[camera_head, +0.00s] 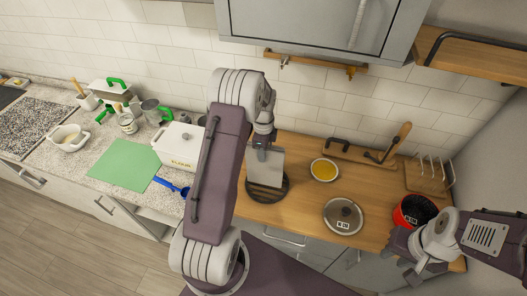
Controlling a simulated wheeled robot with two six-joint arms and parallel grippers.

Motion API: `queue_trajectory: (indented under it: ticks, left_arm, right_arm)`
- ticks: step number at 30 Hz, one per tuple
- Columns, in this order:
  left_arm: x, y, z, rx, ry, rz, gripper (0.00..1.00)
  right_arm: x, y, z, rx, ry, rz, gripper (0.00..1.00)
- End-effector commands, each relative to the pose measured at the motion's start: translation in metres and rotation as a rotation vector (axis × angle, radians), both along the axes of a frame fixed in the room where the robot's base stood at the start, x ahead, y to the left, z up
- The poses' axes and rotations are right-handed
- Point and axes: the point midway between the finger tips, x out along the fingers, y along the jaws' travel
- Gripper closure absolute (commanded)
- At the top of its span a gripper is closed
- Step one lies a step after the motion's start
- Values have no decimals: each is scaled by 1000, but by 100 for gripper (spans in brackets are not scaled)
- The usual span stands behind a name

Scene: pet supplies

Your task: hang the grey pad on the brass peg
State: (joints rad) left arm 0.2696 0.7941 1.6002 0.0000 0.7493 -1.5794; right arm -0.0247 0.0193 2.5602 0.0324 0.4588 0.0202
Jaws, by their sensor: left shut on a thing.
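The grey pad (265,169) is a flat, light grey square. It hangs from my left gripper (263,143), which is shut on its upper edge, above a dark round piece (279,192) on the wooden counter. The brass peg (351,73) sticks out near the right end of a wooden rail on the tiled wall, up and to the right of the pad, and it looks bare. My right gripper (404,258) is at the lower right, beside the red pot, with its fingers apart and nothing seen between them.
A silver peg (284,62) is on the rail's left part, under a grey cabinet (320,25). A yellow-filled bowl (324,170), a lidded pan (343,216) and a red pot (400,217) stand on the wooden counter. A white lidded box (180,145) stands left of my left arm.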

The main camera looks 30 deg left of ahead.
Motion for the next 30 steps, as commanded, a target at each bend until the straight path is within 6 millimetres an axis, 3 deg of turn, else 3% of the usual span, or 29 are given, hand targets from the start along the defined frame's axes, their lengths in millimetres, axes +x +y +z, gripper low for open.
queue_trajectory:
  ticks: [1,2,14,15,17,27,30]
  left_arm:
    - [-1,0,0,-1,4,0,100]
    - [0,0,-3,-1,2,0,100]
    - [1,0,-16,1,-3,1,100]
    - [1,0,-16,1,-2,1,65]
    - [1,0,-15,1,-2,1,48]
    - [1,0,-15,1,-3,1,48]
    - [2,0,-7,2,-6,1,48]
  right_arm:
    - [0,0,14,0,0,0,69]
    - [0,0,15,0,-1,0,69]
    - [0,0,8,0,0,0,69]
    - [0,0,9,0,0,0,69]
    - [0,0,9,0,0,0,69]
    - [0,0,7,0,-1,0,69]
    - [0,0,1,0,-1,0,69]
